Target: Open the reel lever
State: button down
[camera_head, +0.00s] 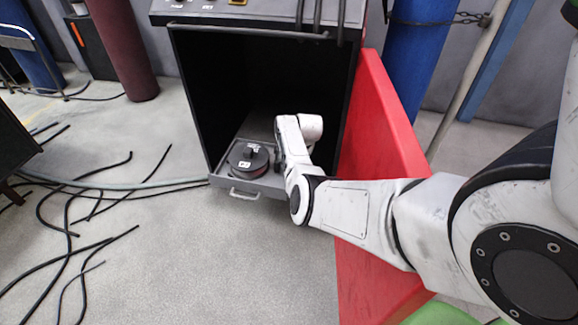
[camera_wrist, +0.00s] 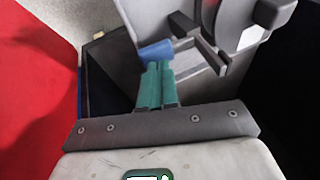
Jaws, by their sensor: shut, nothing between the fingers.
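The reel (camera_head: 248,160) is a dark round spool with a white label, lying in the low tray of a black cabinet in the head view. Part of a grey round piece, likely the reel, shows at the top of the wrist view (camera_wrist: 232,18). A blue-ended piece (camera_wrist: 155,50), apparently the lever's handle, lies just beyond my fingertips, beside grey bars. My gripper (camera_wrist: 157,66) has teal fingers pressed together, shut and empty. Its tips are at or very close to the blue end; I cannot tell whether they touch. The head view hides my fingers behind my arm.
The black cabinet (camera_head: 187,95) surrounds the reel on its sides, and its tray has a front handle (camera_head: 244,194). A red panel (camera_head: 382,150) stands close on the right. Black cables (camera_head: 75,215) lie on the floor at left. The floor in front is clear.

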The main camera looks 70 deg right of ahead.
dwell(0.6)
jog(key=shift+r, duration=0.1)
jog(key=shift+r+p, duration=0.35)
jog(key=r+p, duration=0.4)
jog(key=shift+s+a, duration=0.1)
jog(key=shift+s, duration=0.15)
jog(key=s+p+v, duration=0.1)
jog(key=p+v, duration=0.2)
jog(key=v, duration=0.6)
jog(key=shift+f+p, duration=0.25)
jog(key=shift+p, duration=0.15)
jog(key=shift+s, duration=0.1)
